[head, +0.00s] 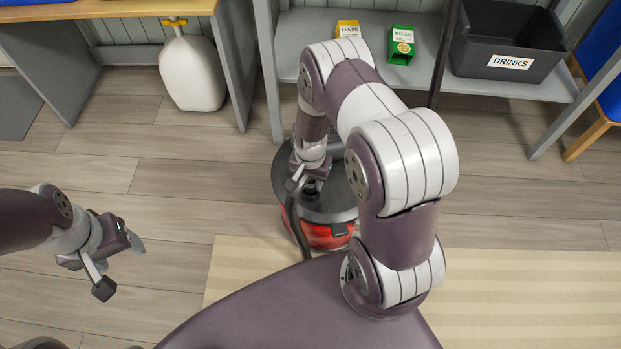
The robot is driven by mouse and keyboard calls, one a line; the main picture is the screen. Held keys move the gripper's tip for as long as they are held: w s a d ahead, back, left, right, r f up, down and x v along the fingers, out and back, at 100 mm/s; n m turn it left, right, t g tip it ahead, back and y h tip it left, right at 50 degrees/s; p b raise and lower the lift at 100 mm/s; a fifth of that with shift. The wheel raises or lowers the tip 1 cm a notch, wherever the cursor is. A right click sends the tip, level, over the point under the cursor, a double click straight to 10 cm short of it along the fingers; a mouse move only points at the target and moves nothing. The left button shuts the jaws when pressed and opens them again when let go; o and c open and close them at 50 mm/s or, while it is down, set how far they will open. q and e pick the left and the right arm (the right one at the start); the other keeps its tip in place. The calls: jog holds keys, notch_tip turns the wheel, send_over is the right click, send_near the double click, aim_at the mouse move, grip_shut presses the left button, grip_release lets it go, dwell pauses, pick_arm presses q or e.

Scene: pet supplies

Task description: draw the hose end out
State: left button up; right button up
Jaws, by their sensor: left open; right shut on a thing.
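A canister vacuum, red below (325,236) with a dark grey top (340,188), stands on the floor in the middle of the view. A dark hose (294,222) runs from my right gripper down along the left side of the vacuum. My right gripper (298,186) is shut on the hose over the vacuum's top. The arm hides part of the top, and I cannot tell whether the hose end sits inside the inlet. My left gripper (119,266) is open and empty above the floor at the left, well apart from the vacuum.
A grey shelf (480,88) behind holds a yellow box (347,29), a green box (401,45) and a dark bin labelled DRINKS (510,45). A white jug (192,75) stands under a wooden table (110,8). A striped rug (530,290) lies right. Floor at left is clear.

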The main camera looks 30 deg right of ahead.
jog(key=shift+r+p, duration=2.15)
jog(key=shift+r, duration=0.2)
jog(key=shift+f, duration=0.1)
